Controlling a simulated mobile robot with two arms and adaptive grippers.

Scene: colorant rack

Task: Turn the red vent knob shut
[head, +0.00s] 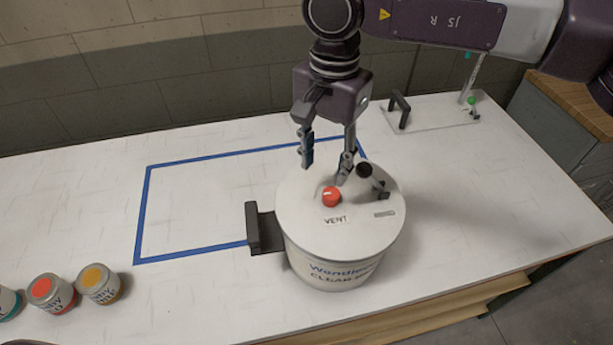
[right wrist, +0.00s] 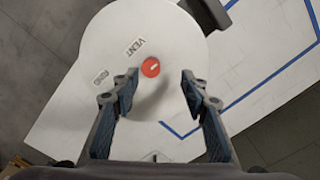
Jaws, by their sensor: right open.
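The red vent knob (head: 331,196) sits on the lid of a white drum (head: 300,225), above a label reading VENT. It also shows in the right wrist view as a red disc with a pale line (right wrist: 150,67). My right gripper (head: 323,172) is open above the lid, with its fingers pointing down. My left gripper is not in view.
A dark handle (head: 253,228) juts from the drum's left side, and a black fitting (head: 373,177) stands on the lid. Blue tape (head: 145,210) outlines a clear table area. Paint cans (head: 100,283) stand front left. A clear plate with a handle (head: 430,115) lies back right.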

